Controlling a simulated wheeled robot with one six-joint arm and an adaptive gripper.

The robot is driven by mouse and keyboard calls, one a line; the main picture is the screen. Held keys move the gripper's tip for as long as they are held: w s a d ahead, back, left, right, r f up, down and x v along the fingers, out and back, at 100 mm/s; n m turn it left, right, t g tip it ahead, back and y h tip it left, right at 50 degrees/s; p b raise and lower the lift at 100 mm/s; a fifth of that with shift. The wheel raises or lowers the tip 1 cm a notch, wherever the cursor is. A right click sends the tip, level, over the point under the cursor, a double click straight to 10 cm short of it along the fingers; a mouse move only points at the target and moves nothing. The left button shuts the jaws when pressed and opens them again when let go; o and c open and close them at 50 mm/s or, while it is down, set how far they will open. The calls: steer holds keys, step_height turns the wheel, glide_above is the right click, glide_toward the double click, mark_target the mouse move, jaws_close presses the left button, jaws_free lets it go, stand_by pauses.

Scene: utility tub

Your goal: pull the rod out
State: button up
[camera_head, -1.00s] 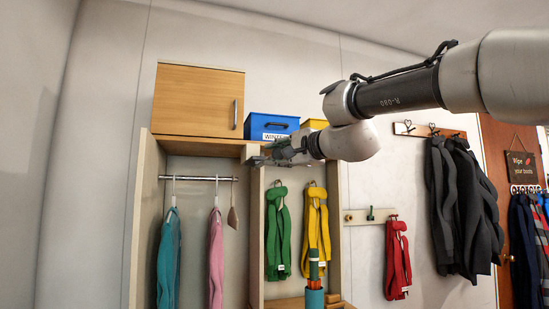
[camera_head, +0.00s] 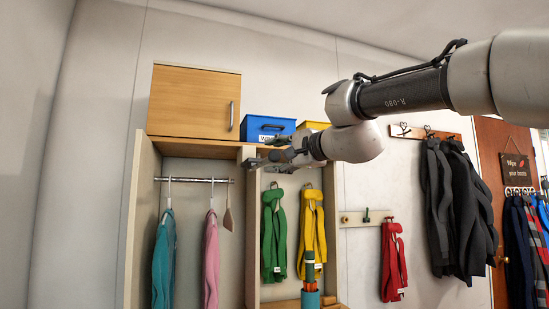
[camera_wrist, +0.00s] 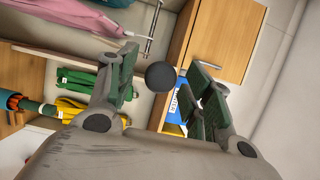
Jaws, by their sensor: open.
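The rod (camera_head: 195,180) is a thin metal rail across the open wardrobe bay, below the wooden cabinet door. Hangers with a teal garment (camera_head: 163,258) and a pink garment (camera_head: 211,262) hang from it. It shows at the top of the wrist view (camera_wrist: 154,32). My gripper (camera_head: 258,162) appears in front of the upright divider, to the right of the rod's right end; its depth is hard to judge. In the wrist view my gripper (camera_wrist: 164,78) is open. A dark round thing (camera_wrist: 160,76) shows between the fingers; I cannot tell what it is.
A blue bin (camera_head: 268,127) and a yellow bin (camera_head: 314,125) stand on the top shelf. Green (camera_head: 273,235) and yellow (camera_head: 312,225) scarves hang in the right bay, above a teal holder (camera_head: 310,299). A red scarf (camera_head: 392,262) hangs farther right.

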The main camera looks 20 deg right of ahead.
steer(key=v, duration=1)
steer(key=shift+s, duration=0.35)
steer(key=s+d+f+n+g+h, duration=0.2)
steer(key=s+d+f+n+g, duration=0.1)
steer(key=f, duration=1)
steer(key=s+d+f+n+g+h, duration=0.2)
steer(key=s+d+f+n+g, duration=0.2)
steer(key=f, duration=0.9)
steer(key=s+d+f+n+g+h, duration=0.3)
steer(key=s+f+n+g, duration=0.2)
steer(key=f, duration=0.8)
steer(key=s+n, duration=0.1)
steer(key=s, duration=0.2)
steer(key=shift+d+f+n, duration=0.25)
steer(key=shift+f+n, duration=0.05)
steer(key=shift+f, duration=0.1)
